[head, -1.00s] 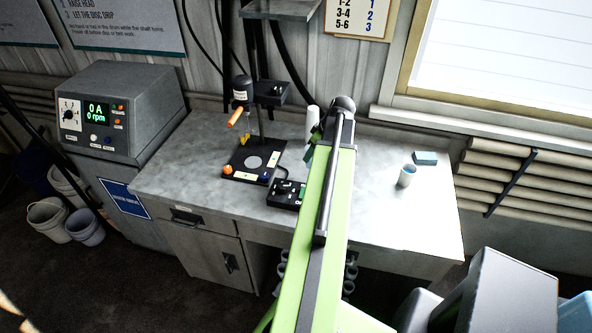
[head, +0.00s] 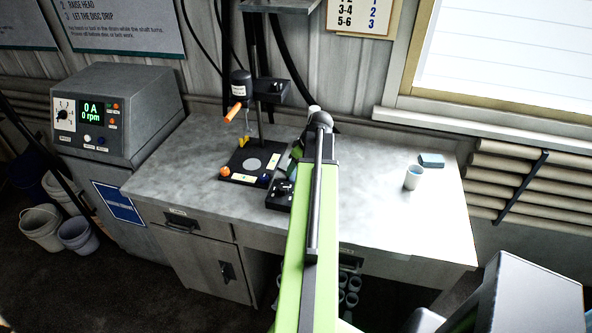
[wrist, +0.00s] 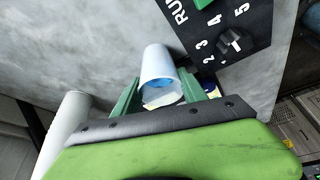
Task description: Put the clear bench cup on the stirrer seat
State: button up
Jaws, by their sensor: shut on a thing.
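My gripper (wrist: 170,100) is shut on a pale, see-through-looking cup (wrist: 158,66) with blue inside, held between its green fingers in the wrist view. In the head view my arm hides most of the gripper and I cannot make out the held cup. The stirrer seat (head: 252,164) is a light grey disc on a black base plate, bare, under the raised stirrer head (head: 240,85). The gripper end is just right of that base. Whether the cup touches anything below it is not clear.
A black control box (head: 279,195) with a dial (wrist: 232,42) sits close by the gripper. A white cylinder (wrist: 63,132) stands at lower left in the wrist view. Another cup (head: 413,178) and a blue block (head: 431,160) are on the right of the bench. An orange handle (head: 233,112) juts out above the base.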

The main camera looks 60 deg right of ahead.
jog(key=shift+f+b, duration=0.25)
jog(key=shift+b, duration=0.05)
jog(key=o, duration=1.4)
jog(key=shift+r, duration=0.15)
jog(key=shift+r+p, duration=0.35)
jog(key=shift+p, duration=0.15)
jog(key=p+v, duration=1)
jog(key=v, duration=0.1)
jog(key=shift+s+r+p, duration=0.15)
jog(key=shift+r+p, duration=0.15)
jog(key=shift+p, duration=0.05)
